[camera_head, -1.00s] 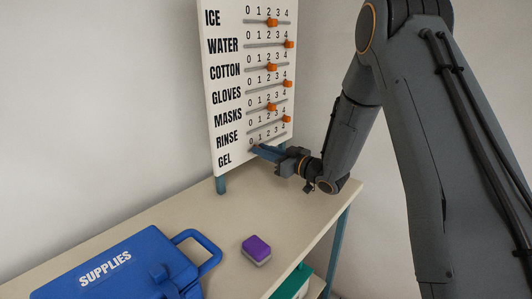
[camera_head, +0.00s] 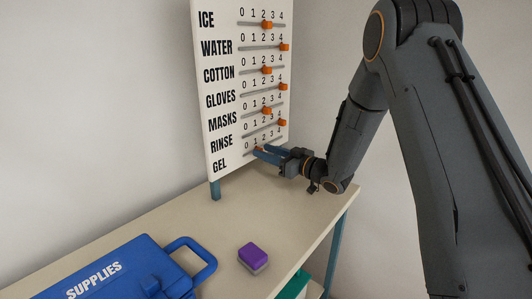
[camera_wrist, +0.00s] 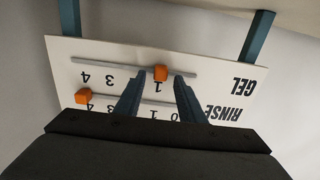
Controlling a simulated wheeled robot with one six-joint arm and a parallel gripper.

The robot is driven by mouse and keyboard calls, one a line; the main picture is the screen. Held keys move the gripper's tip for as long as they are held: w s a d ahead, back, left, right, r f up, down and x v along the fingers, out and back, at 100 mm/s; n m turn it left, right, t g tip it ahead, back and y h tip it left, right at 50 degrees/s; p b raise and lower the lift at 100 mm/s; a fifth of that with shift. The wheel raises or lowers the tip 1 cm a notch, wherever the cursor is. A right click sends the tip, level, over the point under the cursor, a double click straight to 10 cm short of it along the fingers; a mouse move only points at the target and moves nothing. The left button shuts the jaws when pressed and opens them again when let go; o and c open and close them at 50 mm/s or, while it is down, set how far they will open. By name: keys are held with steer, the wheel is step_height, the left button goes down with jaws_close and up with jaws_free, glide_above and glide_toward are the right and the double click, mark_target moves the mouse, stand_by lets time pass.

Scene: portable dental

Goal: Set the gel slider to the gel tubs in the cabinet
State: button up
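A white board (camera_head: 220,157) with labelled slider rows stands on the table. Its bottom row is GEL, with a slot numbered 0 to 4. The wrist view shows the board (camera_wrist: 225,65) upside down. There the orange gel knob (camera_wrist: 160,73) sits at about 1. My gripper (camera_wrist: 158,80) has its two blue fingers apart, one on each side of the knob. I cannot tell whether either finger touches it. In the head view my gripper (camera_head: 260,150) reaches the gel row from the right, and its fingers mostly hide the knob. No cabinet interior or gel tubs are in view.
Other orange knobs, such as the rinse knob (camera_wrist: 82,97), sit close above the gel row. A blue SUPPLIES case (camera_head: 120,270) and a purple-and-grey block (camera_head: 253,256) are on the table (camera_head: 190,225). The tabletop below the board is clear.

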steer(key=v, duration=0.7)
steer(key=shift+b, duration=0.4)
steer(key=shift+d, duration=0.1)
steer(key=s+d+f+m+h, duration=0.15)
steer(key=d+m+h, duration=0.25)
steer(key=d+h, duration=0.45)
steer(key=s+d+f+m+g+h, duration=0.1)
steer(key=s, duration=0.2)
steer(key=s+d+f+m+g+h+p, duration=0.1)
steer(key=s+d+h, duration=0.1)
steer(key=s, duration=0.1)
steer(key=s+d+f+m+g+h, duration=0.1)
steer(key=s, duration=0.2)
steer(key=shift+s+d+f+g+h, duration=0.1)
steer(key=shift+s+d+g+h, duration=0.1)
steer(key=shift+s+g+h, duration=0.15)
steer(key=s+m+g+p, duration=0.1)
steer(key=s+m+g, duration=0.2)
steer(key=s, duration=2.2)
steer(key=a+g, duration=0.1)
steer(key=g, duration=0.4)
steer(key=shift+f+h, duration=0.25)
steer(key=shift+h, duration=0.05)
